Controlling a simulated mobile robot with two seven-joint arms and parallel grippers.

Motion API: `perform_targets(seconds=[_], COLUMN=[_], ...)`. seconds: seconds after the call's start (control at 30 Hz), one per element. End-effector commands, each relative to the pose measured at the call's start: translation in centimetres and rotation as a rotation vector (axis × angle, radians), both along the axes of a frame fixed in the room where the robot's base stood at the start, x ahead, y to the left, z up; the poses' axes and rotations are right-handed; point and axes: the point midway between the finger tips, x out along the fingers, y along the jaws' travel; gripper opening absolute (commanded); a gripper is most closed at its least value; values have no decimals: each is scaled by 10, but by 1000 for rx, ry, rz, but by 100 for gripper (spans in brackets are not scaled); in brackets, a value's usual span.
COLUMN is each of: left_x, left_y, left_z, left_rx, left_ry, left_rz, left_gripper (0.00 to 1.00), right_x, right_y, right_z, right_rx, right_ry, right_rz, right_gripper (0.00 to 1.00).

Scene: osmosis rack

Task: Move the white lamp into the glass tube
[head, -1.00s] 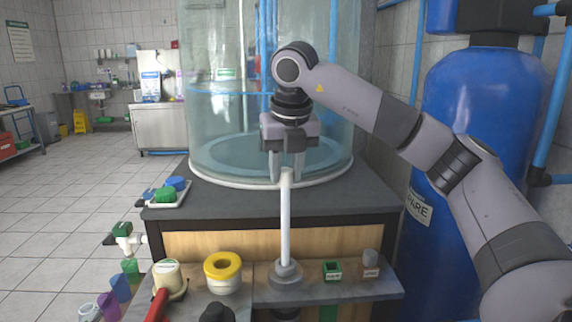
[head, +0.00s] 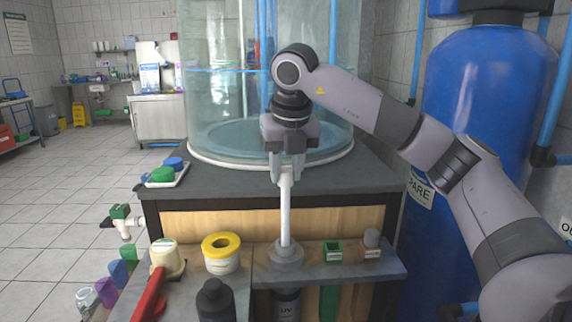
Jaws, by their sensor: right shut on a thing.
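My right gripper (head: 287,178) points down and is shut on the upper end of the white lamp (head: 285,215), a slim upright white rod. The lamp's lower end goes into a grey round collar (head: 286,254) on the shelf. A grey cylinder marked UV (head: 286,304) hangs under the shelf below the collar. I cannot make out a separate glass tube around the rod; the collar and cylinder hide whatever is inside. My left gripper is not in view.
A dark bottle (head: 215,300) and a red handle (head: 150,296) are in front. A large clear tank (head: 215,110) stands behind; a blue tank (head: 485,110) is at right.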

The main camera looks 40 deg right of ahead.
Motion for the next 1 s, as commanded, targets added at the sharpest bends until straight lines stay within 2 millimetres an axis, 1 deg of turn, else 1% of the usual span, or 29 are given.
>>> perform_targets(seconds=[0.03, 0.33, 0.43, 0.77, 0.87, 1.0], left_x=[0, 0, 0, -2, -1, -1], left_y=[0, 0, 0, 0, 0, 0], left_z=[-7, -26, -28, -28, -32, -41], left_rx=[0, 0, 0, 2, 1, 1], left_ry=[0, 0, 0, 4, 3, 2], left_rz=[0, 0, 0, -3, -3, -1], left_gripper=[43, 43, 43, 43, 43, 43], right_x=[0, 0, 0, 0, 0, 0], right_y=[0, 0, 0, 0, 0, 0], right_z=[-9, -35, -38, -38, -43, -56], right_rx=[0, 0, 1, 1, 1, 1], right_ry=[0, 1, 0, 0, 0, 0], right_rz=[0, 1, 1, 1, 1, 1], right_gripper=[16, 16, 16, 16, 16, 16])
